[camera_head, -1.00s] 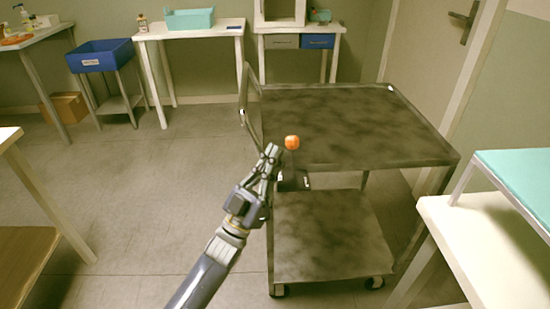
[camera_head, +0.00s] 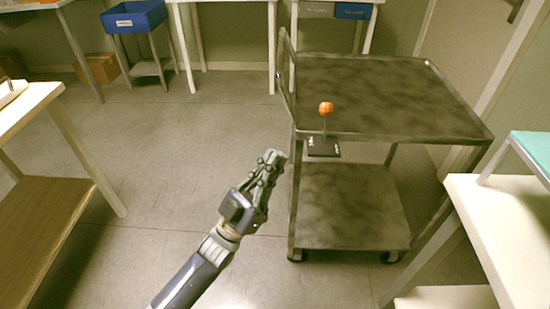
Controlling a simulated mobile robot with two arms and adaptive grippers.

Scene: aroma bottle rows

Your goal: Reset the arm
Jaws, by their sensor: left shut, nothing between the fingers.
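My left gripper (camera_head: 272,158) is in the middle of the head view, at the end of my left arm that comes in from the bottom. It is shut and empty, its fingers together and pointing up and away. It is in front of the left front leg of the dark metal cart (camera_head: 395,95), apart from anything I can see it hold. My right gripper is not in view.
A small orange ball on a thin stem (camera_head: 326,109) stands at the cart's front edge, with a black plate (camera_head: 323,147) below. White tables stand left (camera_head: 45,98) and right (camera_head: 490,215). A blue bin (camera_head: 134,17) is at the back. Open floor lies left of the cart.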

